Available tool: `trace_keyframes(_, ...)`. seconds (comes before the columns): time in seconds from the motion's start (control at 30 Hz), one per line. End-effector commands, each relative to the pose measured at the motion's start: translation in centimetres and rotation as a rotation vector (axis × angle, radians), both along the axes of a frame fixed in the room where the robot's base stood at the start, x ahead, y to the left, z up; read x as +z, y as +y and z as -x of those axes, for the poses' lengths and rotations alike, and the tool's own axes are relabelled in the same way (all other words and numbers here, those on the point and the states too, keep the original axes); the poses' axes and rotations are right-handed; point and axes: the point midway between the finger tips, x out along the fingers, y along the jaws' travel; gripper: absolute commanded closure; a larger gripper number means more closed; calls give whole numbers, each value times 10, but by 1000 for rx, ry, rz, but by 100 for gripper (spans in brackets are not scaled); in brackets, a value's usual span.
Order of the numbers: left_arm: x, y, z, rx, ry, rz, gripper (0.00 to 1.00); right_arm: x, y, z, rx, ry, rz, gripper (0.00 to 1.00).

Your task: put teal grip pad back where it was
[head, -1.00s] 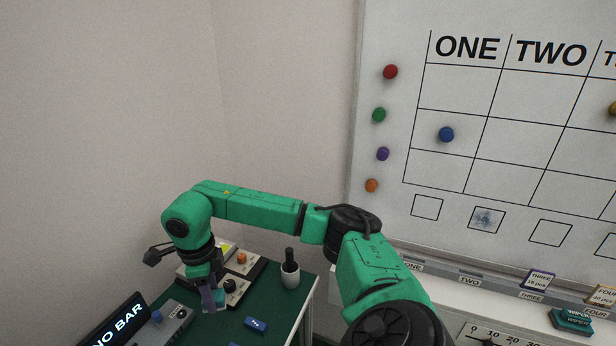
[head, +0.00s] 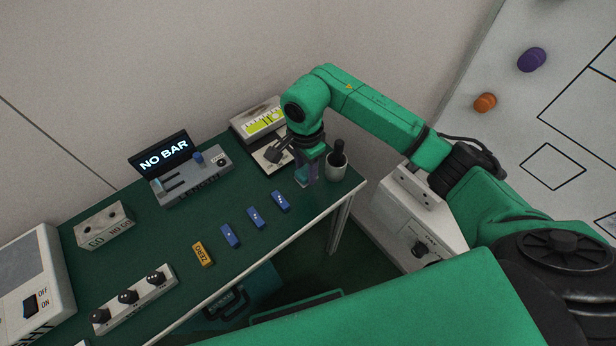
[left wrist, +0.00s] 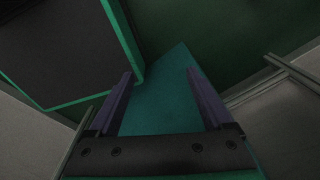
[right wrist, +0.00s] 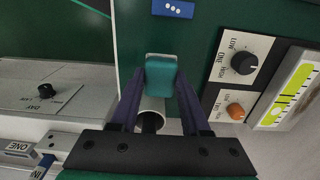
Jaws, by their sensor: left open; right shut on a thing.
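The teal grip pad (right wrist: 161,76) is a small rounded block between the fingertips of my right gripper (right wrist: 163,88) in the right wrist view. My right gripper is shut on it. In the head view the right gripper (head: 308,173) points down at the far right of the green table, just left of the white cup, with the pad (head: 300,176) partly hidden by the fingers. I cannot tell whether the pad touches the table. My left gripper (left wrist: 163,88) is open and empty in the left wrist view, with a teal surface behind it.
The white cup (head: 346,172) holding a black-handled thing stands close beside the right gripper. Dial boxes and a yellow-green display (head: 265,121) are behind it. Several blue bars (head: 256,217) and an orange ZERO block (head: 203,254) lie along the table's front; green tabletop between is clear.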

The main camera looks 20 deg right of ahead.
Motion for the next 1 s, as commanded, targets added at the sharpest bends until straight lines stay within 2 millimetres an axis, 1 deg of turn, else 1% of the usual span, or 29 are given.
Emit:
trace_keyframes(0.03,3,-5,-3,0,-5,7,16,-7,0,1,0,4,-1,100)
trace_keyframes(0.13,5,-16,-8,-1,-15,23,16,-22,1,0,-1,3,-1,100)
trace_keyframes(0.2,8,-20,-10,-3,-18,27,16,-37,1,1,-1,4,-1,100)
trace_keyframes(0.3,10,-19,-10,-4,-19,26,16,-55,1,1,-1,3,-2,100)
trace_keyframes(0.4,10,-16,-10,-6,-18,23,16,-61,1,0,0,-3,-1,100)
trace_keyframes(0.57,9,-15,-9,-5,-16,21,16,-61,0,-1,-1,-3,-1,100)
trace_keyframes(0.67,5,-14,-9,-5,-15,19,16,-65,0,-1,0,-3,-1,100)
trace_keyframes(0.7,6,-13,-9,-4,-14,18,16,-64,0,-1,0,-3,-1,46)
trace_keyframes(0.77,6,-12,-8,-3,-14,17,16,-63,0,0,-1,-2,-1,24)
trace_keyframes(1.0,7,-10,-8,-1,-13,15,16,-63,0,0,-1,-2,-1,24)
